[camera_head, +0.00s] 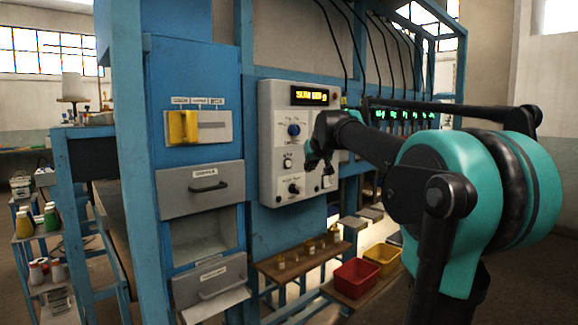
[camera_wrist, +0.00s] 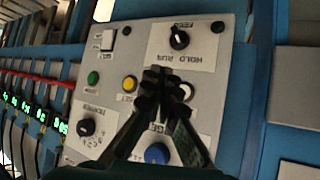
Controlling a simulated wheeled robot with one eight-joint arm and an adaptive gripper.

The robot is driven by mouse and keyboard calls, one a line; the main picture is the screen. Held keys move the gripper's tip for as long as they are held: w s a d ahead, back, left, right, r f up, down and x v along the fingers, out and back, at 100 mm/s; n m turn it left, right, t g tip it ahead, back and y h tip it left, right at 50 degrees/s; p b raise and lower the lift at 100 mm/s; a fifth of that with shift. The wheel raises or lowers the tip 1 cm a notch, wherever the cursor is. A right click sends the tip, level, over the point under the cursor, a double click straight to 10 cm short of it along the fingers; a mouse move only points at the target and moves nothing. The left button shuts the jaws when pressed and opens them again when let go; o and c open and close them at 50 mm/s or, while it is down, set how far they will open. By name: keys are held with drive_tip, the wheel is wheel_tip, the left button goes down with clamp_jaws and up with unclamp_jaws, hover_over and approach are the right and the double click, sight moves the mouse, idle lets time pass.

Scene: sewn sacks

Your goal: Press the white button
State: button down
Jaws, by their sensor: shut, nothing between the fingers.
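The white button (camera_wrist: 187,92) is round and sits on a pale control panel (camera_wrist: 222,60) in the wrist view. In the head view a small round button (camera_head: 288,163), likely the same one, shows at the panel's left. My gripper (camera_wrist: 161,78) is dark, with its fingertips together and nothing between them. In the wrist view its tips appear just left of the white button and overlap a little of its surroundings. In the head view my gripper (camera_head: 316,166) is in front of the panel, right of that button. Whether the tips touch the panel cannot be told.
Near the white button are a yellow button (camera_wrist: 129,83), a green button (camera_wrist: 92,78), a black knob (camera_wrist: 179,40) and a blue knob (camera_wrist: 157,153). A lit display (camera_head: 315,96) tops the panel. Red (camera_head: 356,279) and yellow (camera_head: 383,260) bins stand below.

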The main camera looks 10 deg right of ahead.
drive_tip(key=w+a, duration=0.4)
drive_tip(key=w, duration=0.2)
drive_tip(key=shift+a, duration=0.15)
idle(1.4)
drive_tip(key=shift+w+a, duration=0.25)
drive_tip(key=shift+w, duration=0.05)
drive_tip(key=shift+w+a, duration=0.3)
drive_tip(key=shift+w, duration=0.05)
idle(0.8)
idle(0.3)
drive_tip(key=shift+s+d, duration=0.55)
drive_tip(key=shift+s, duration=0.15)
drive_tip(key=s+d, duration=0.1)
drive_tip(key=s, duration=0.1)
drive_tip(key=s+d, duration=0.2)
idle(0.4)
